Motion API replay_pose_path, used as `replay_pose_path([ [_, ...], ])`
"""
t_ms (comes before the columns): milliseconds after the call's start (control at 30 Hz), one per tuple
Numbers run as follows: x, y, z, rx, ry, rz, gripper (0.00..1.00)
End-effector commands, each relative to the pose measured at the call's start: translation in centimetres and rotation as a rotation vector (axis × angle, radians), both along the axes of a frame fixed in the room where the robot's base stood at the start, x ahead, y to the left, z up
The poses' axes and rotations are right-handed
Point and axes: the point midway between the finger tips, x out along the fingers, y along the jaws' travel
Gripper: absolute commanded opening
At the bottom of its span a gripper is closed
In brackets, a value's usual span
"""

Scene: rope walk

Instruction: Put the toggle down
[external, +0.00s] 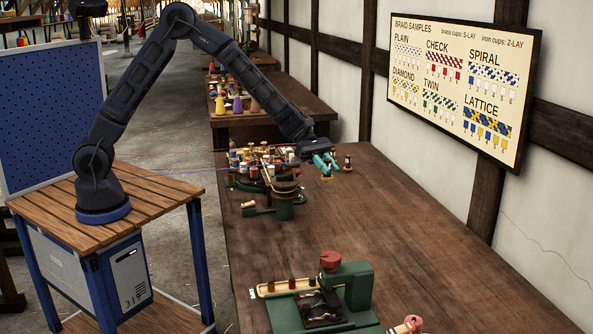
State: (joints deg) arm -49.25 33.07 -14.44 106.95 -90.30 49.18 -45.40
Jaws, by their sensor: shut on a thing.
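My gripper (326,170), with teal fingers, hangs at the end of my arm over the far part of the brown wooden table (400,230). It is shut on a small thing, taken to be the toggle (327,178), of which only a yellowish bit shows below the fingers. The fingers hide most of it, and I cannot tell whether it touches the table. A small dark and tan peg-like piece (347,163) stands just right of my gripper.
A green braiding machine crowded with bobbins (284,208) stands just left of my gripper. A green device with a red knob (349,285) stands at the near end. The table's middle and right are clear. A braid sample board (460,85) hangs on the wall.

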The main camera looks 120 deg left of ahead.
Motion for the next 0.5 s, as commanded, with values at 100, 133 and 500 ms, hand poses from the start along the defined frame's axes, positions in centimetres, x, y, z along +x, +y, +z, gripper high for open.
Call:
replay_pose_path([
  [100, -0.6, -5.4, 0.1, 0.0, 0.0, -0.079, 0.0],
  [133, -0.9, -6.7, 0.1, 0.002, -0.001, -0.099, 0.0],
  [500, -4.5, -19.7, 0.1, 0.006, -0.006, -0.307, 0.0],
])
